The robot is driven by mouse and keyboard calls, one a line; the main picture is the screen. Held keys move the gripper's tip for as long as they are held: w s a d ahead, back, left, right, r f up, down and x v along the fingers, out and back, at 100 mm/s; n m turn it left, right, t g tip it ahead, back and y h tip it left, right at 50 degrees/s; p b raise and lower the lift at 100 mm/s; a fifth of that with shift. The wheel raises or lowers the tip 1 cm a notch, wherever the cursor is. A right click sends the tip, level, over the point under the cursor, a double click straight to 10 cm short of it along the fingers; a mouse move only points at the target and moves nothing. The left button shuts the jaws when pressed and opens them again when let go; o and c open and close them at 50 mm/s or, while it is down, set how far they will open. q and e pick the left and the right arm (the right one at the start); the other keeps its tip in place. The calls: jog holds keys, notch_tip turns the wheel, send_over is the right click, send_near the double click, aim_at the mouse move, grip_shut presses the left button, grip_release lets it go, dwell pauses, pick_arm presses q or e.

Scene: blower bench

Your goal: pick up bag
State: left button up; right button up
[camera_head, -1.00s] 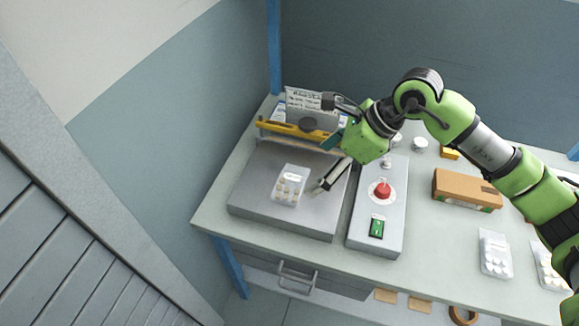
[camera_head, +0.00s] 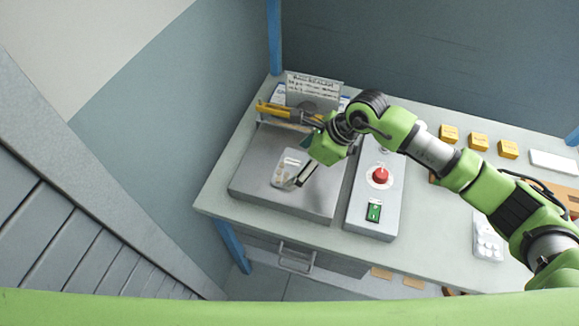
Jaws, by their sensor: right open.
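A clear bag (camera_head: 283,171) with small pale pieces inside lies on the flat grey plate (camera_head: 265,200) of the machine at the left of the bench. My right gripper (camera_head: 298,180) is open, at the bag's right edge, and its fingers overlap that side in the picture. I cannot tell whether they touch the bag. Another clear bag with white round pieces (camera_head: 487,243) lies on the bench at the right, partly near my right arm. My left gripper is not in view.
A grey control box with a red button (camera_head: 380,175) and green switch (camera_head: 374,211) stands right of the plate. A yellow bar (camera_head: 280,110) and a written sign (camera_head: 314,87) are behind. Several yellow boxes (camera_head: 478,142) and a white block (camera_head: 554,161) stand at the back right.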

aim_at(289, 169)
jog(key=shift+p+x, duration=0.3)
jog(key=shift+x, duration=0.9)
jog(key=shift+a+f, duration=0.2)
jog(key=shift+a, duration=0.1)
jog(key=shift+f, duration=0.1)
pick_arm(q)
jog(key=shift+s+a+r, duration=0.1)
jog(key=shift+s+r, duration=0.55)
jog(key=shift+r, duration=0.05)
pick_arm(e)
jog(key=c, duration=1.4)
jog(key=shift+o, duration=0.2)
